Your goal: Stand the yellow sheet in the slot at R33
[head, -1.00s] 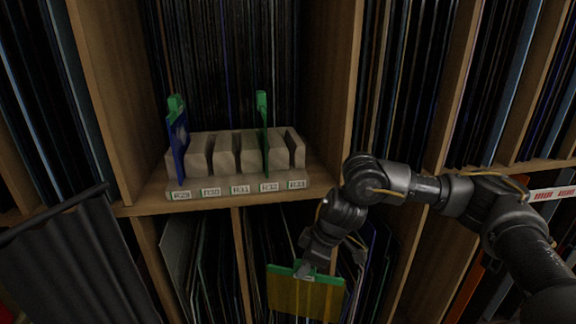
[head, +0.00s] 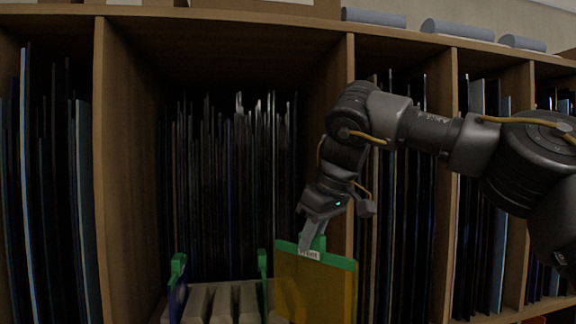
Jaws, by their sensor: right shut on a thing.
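The yellow sheet (head: 330,292) has a green top edge with a small white label. My right gripper (head: 311,240) is shut on that top edge and holds the sheet upright. The sheet is at the right end of the wooden slotted rack (head: 222,302), overlapping it in the picture. Its lower edge is below the frame, so I cannot tell whether it is in a slot. The slot labels, including R33, are out of view. My left gripper is not in view.
A blue sheet with a green top (head: 178,290) stands at the rack's left end. A green-edged sheet (head: 263,285) stands close left of the yellow one. A wooden upright (head: 338,130) bounds the compartment on the right. Dark sheets (head: 235,165) fill the back.

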